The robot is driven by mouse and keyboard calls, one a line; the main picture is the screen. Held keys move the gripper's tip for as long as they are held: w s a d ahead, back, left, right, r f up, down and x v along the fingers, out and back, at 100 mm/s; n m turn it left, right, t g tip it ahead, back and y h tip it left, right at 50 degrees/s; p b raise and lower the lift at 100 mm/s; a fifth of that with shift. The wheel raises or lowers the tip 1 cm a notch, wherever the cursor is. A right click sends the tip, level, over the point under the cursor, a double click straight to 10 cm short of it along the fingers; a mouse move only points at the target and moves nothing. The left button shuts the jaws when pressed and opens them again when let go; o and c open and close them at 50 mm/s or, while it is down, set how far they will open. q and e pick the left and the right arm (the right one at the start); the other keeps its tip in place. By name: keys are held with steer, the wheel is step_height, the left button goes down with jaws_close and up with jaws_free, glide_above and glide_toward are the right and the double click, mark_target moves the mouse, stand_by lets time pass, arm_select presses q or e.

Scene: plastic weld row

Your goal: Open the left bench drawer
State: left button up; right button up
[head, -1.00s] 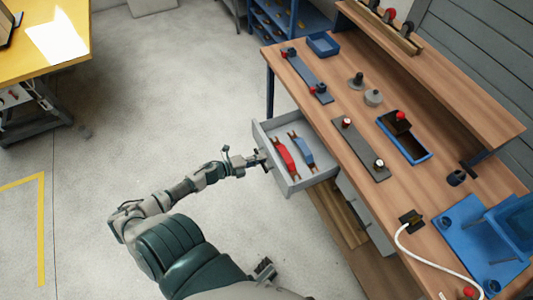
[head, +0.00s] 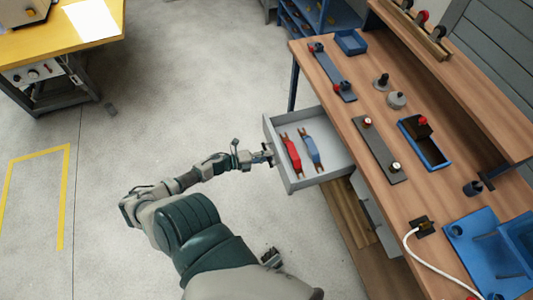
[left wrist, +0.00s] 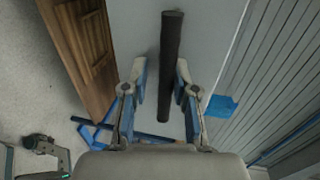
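The left bench drawer (head: 332,176) is a grey box standing well out from the wooden bench (head: 345,100). Inside it lie a red tool (head: 292,153) and a blue tool (head: 312,147). My left gripper (head: 268,155) is at the middle of the drawer front. In the left wrist view, the dark bar handle (left wrist: 171,60) runs between the fingers of my left gripper (left wrist: 160,75), against the right finger. The fingers are drawn in around it; contact on the left finger is unclear. My right gripper (head: 270,257) shows only in part, low in the head view, away from the drawer.
Grey plates with knobs (head: 380,150), a blue tray (head: 425,145) and a blue fixture (head: 485,235) lie on the bench top. A yellow table (head: 70,40) stands at the upper left.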

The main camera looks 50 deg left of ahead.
arm_select(q)
steer(key=shift+r, duration=0.2)
steer(key=v, duration=1.1)
steer(key=shift+s, duration=0.4)
steer(key=shift+a+f, duration=0.15)
steer(key=shift+a, duration=0.1)
